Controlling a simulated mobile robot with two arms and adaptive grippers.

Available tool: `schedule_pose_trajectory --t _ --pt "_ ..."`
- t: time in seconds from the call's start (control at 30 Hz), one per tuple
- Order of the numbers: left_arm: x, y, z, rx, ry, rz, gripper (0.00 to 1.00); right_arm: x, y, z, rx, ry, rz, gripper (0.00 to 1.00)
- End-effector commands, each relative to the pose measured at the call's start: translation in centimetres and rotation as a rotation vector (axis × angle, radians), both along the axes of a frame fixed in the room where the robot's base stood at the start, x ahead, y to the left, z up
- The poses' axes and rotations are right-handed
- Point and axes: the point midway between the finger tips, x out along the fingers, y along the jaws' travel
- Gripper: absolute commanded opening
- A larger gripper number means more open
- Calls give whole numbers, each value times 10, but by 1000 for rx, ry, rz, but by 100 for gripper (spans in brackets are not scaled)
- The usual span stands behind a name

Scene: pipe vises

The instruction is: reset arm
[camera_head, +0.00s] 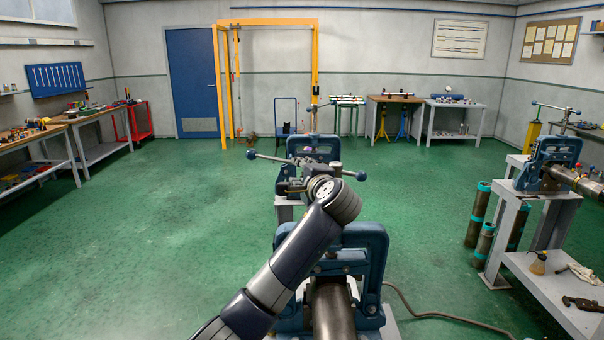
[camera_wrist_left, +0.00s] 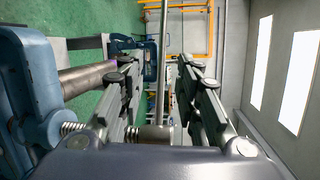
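My left arm reaches up from the bottom in the head view, its wrist in front of the near vise (camera_head: 368,240). My left gripper (camera_head: 312,172) is mostly hidden there behind the wrist, close to a handle bar (camera_head: 268,158) with round dark ends. In the left wrist view the left gripper (camera_wrist_left: 160,68) has its two fingers apart. A thin grey bar (camera_wrist_left: 163,40) runs between them, with a gap visible on both sides. My right gripper is in neither view.
The near vise has a pipe (camera_head: 332,310) in it. Another vise (camera_head: 322,146) stands beyond. At right, a vise (camera_head: 552,160) sits on a grey stand (camera_head: 503,225) beside upright pipes (camera_head: 478,215). A hose (camera_head: 440,315) lies on the floor. The green floor (camera_head: 150,240) at left is clear.

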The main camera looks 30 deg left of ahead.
Motion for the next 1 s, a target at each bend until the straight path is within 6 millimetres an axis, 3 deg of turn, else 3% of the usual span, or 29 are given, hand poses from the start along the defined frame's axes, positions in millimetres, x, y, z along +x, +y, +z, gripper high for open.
schedule_pose_trajectory --t 0.27,0.37,0.47,0.67,0.8,1.0 --pt "0 0 0 0 0 -1 31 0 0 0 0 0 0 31" --pt "-2 -3 -13 -20 8 -7 31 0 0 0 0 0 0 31" --pt "-10 -12 -52 -90 27 -27 31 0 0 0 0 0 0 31" --pt "-62 -40 -176 -359 90 -58 31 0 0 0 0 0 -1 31" --pt "-117 -61 -254 -567 143 -44 31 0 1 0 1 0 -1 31" --pt "-215 -86 -339 -850 219 34 31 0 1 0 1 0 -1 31"
